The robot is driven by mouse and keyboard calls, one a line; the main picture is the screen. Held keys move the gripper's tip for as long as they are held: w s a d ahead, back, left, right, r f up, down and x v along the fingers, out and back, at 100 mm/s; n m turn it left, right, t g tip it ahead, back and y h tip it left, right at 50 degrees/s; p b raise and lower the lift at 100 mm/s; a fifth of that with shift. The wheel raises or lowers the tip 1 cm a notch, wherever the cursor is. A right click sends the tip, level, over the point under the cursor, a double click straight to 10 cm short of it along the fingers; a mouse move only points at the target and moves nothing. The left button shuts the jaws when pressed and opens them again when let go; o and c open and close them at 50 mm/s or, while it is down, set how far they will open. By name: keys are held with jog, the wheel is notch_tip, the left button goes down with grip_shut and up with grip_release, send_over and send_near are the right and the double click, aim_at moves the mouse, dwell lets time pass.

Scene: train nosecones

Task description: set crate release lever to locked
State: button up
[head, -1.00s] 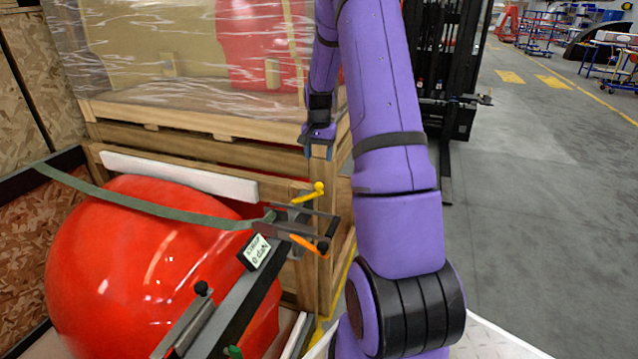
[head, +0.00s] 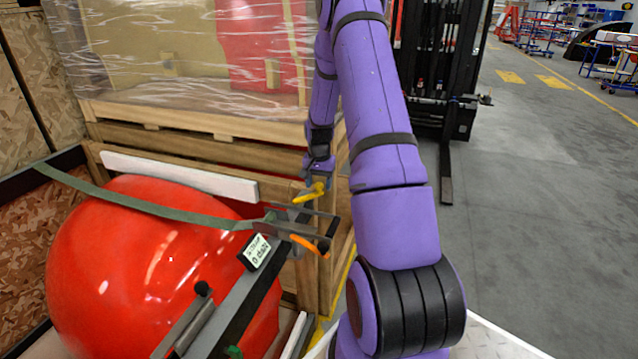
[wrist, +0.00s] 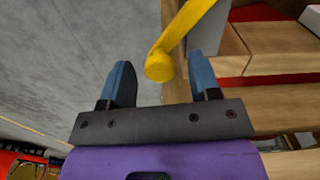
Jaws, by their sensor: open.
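The yellow lever (head: 310,192) stands at the crate's corner, beside the end of the green strap. In the wrist view the yellow lever (wrist: 176,46) reaches in from the top, and its rounded knob lies between my fingers, with a gap on both sides. My gripper (wrist: 163,82) is open, with two blue fingertips. In the head view my gripper (head: 317,180) is at the lever's knob, partly hidden by my own wrist. I cannot tell whether it touches the lever.
An orange handle (head: 311,244) sits just below the yellow lever. A red nosecone (head: 140,265) lies under the green strap (head: 130,202). A wooden crate (head: 190,145) stands behind. A black forklift (head: 440,90) is at the back, with open floor on the right.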

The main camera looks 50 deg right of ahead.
grip_shut()
jog(key=shift+s, duration=0.15)
jog(key=s+m, duration=0.1)
jog(key=a+m, duration=0.1)
jog(key=shift+s+m, duration=0.3)
jog(key=shift+s, duration=0.05)
jog(key=shift+s+a+m, duration=0.6)
jog(key=shift+a+m, duration=0.1)
jog(key=shift+m, duration=0.55)
jog(key=shift+s+a+m, duration=0.6)
jog(key=shift+a+m, duration=0.05)
jog(key=shift+m, duration=0.55)
jog(key=shift+s+a+m, duration=0.6)
jog(key=shift+a+m, duration=0.1)
jog(key=shift+m, duration=0.55)
